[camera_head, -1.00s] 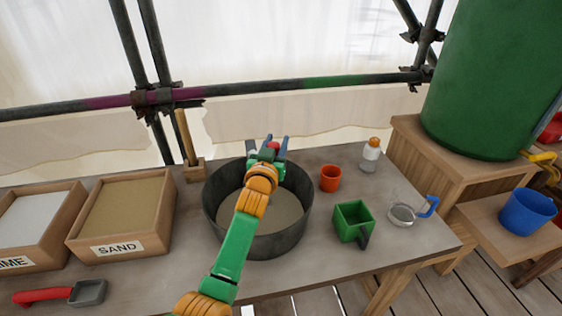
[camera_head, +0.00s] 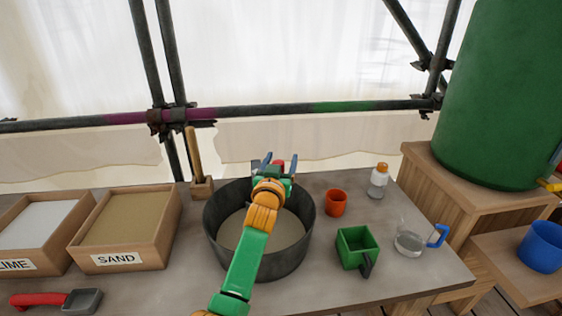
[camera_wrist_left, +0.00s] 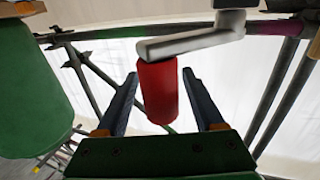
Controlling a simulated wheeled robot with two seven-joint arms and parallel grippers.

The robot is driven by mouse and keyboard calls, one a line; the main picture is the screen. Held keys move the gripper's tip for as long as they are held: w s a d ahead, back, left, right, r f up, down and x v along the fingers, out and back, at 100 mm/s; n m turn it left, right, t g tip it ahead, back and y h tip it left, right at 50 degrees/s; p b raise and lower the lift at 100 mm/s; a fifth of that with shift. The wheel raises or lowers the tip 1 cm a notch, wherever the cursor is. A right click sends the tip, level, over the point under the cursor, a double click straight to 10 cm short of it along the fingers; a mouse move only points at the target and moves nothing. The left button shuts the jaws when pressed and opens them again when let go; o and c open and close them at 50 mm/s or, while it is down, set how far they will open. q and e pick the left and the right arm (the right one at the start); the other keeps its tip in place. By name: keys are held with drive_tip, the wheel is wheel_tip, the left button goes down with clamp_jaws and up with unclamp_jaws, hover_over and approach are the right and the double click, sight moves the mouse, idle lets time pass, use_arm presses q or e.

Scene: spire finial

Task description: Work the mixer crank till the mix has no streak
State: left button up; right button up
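A dark round mixing pan (camera_head: 212,228) stands on the table, with a pale grey-beige mix (camera_head: 286,232) in it. The part of the mix I can see looks even; my arm covers the rest. My left gripper (camera_head: 280,165) is above the pan's far rim. The crank's red grip (camera_head: 279,166) is between its fingers, and it shows large in the left wrist view (camera_wrist_left: 158,92). There the blue fingers are apart, with a gap on each side of the grip. The grey crank arm (camera_wrist_left: 190,40) passes over the grip. My right gripper is out of view.
Left are a sand box (camera_head: 175,215), a lime box (camera_head: 83,208) and a red-handled scoop (camera_head: 60,300). Right are an orange cup (camera_head: 336,203), a green box scoop (camera_head: 356,247), a glass jug (camera_head: 410,241) and a bottle (camera_head: 378,183). Scaffold poles (camera_head: 245,112) run behind.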

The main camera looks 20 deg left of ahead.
use_arm(q)
drive_tip(key=shift+s, duration=0.1)
drive_tip(key=s, duration=0.7)
drive_tip(key=shift+d+p, duration=0.3)
idle(0.4)
